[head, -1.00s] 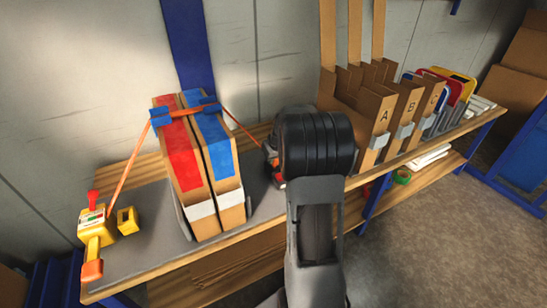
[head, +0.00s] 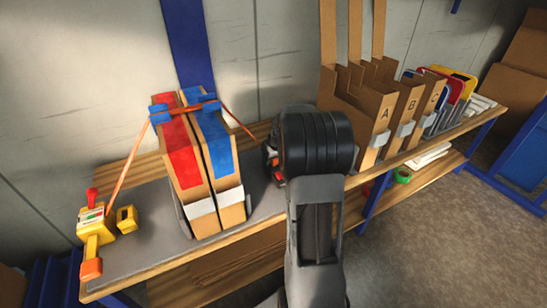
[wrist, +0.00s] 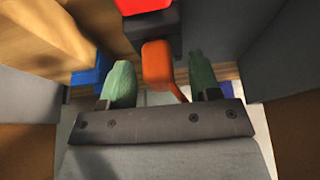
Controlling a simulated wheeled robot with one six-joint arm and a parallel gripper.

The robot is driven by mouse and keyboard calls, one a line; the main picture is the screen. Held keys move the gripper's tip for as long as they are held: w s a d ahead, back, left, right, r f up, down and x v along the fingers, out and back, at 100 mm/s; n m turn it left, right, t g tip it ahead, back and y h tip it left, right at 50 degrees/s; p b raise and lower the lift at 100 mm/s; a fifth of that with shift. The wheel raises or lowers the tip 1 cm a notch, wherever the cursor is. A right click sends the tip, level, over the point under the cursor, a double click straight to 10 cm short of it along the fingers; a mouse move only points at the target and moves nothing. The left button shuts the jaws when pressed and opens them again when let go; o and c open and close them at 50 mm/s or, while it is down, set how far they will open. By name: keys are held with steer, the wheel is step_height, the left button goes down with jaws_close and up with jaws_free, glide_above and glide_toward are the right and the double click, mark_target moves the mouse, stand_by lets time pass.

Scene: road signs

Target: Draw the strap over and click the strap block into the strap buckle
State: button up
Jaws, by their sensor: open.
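The orange strap (head: 131,160) runs from a yellow device at the left, over the two cartons, and down their right side towards my gripper. My gripper (wrist: 160,62) is open in the wrist view, with a green finger on each side of the orange strap block (wrist: 157,58). Gaps show between the fingers and the block. The block's far end meets a dark part with a red top, which looks like the strap buckle (wrist: 146,20). I cannot tell whether the block is seated in it. In the head view my arm hides most of this spot.
Two tall cartons with red (head: 181,150) and blue (head: 213,147) labels stand on the grey mat. The yellow device (head: 92,225) sits at the mat's left end. Lettered cardboard dividers (head: 372,115) stand to the right of my arm. The bench front edge is near.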

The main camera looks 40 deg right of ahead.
steer(key=shift+r, duration=0.1)
steer(key=p+v, duration=0.3)
steer(key=v, duration=1)
steer(key=shift+r, duration=0.35)
steer(key=shift+a, duration=0.1)
